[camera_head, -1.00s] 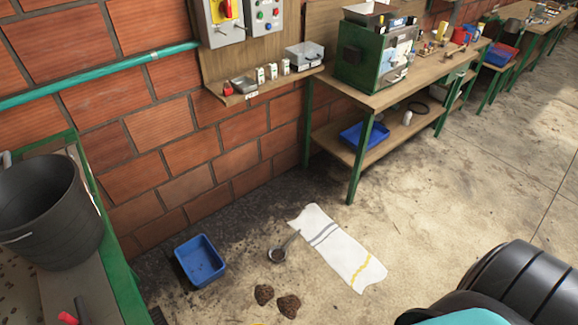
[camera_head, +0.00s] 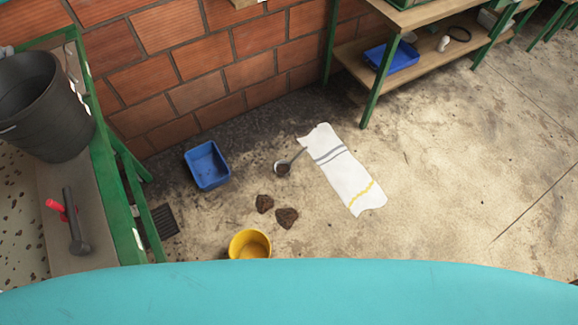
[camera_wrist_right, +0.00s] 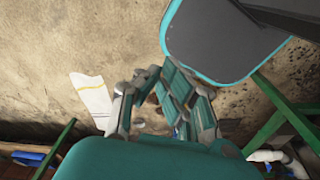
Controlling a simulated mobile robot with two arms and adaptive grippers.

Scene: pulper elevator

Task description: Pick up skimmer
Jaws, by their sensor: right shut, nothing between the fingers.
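The skimmer (camera_head: 283,168) lies on the concrete floor in the head view, with a small round dark bowl and a thin handle. Its handle points up and right to the edge of a white towel (camera_head: 343,171); I cannot tell whether it rests on the cloth. My right gripper (camera_wrist_right: 160,80) shows in the right wrist view, shut and empty. The towel (camera_wrist_right: 92,97) shows to its left there, and I cannot make out the skimmer in that view. My left gripper is in neither current view.
A blue tub (camera_head: 207,165), two brown clumps (camera_head: 286,217) and a yellow bucket (camera_head: 250,245) are on the floor nearby. A green-framed table with a black bucket (camera_head: 40,105) stands at left. A workbench with a blue tray (camera_head: 392,58) stands upper right. Floor at right is clear.

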